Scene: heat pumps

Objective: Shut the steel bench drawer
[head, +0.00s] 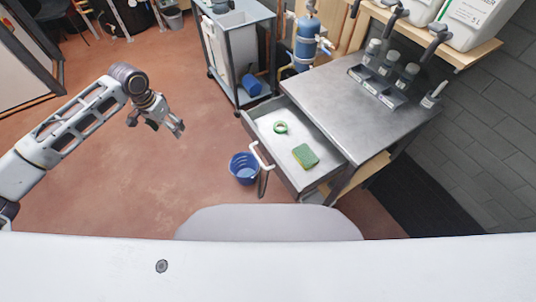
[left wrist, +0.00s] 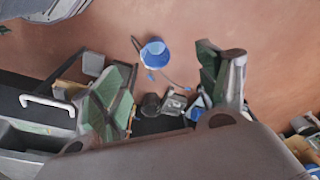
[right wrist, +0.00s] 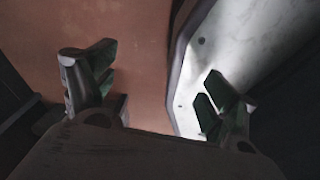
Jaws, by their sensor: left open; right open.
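The steel bench drawer (head: 270,148) is pulled out from the steel bench (head: 345,85) in the head view. A green tape ring (head: 280,128) and a green sponge (head: 305,156) lie in it. Its pale handle (head: 261,157) is on the front, facing left; a similar pale handle also shows at the left of the left wrist view (left wrist: 47,103). My left gripper (head: 178,130) is open and empty over the floor, left of the drawer and apart from it. My right gripper shows only in the right wrist view (right wrist: 150,90), open and empty.
A blue bucket (head: 244,167) stands on the floor beside the drawer front. A grey cart (head: 238,50) and a blue tank (head: 305,42) are behind. Bottles (head: 388,68) in holders stand at the bench's back. Open reddish floor lies between my left arm and the drawer.

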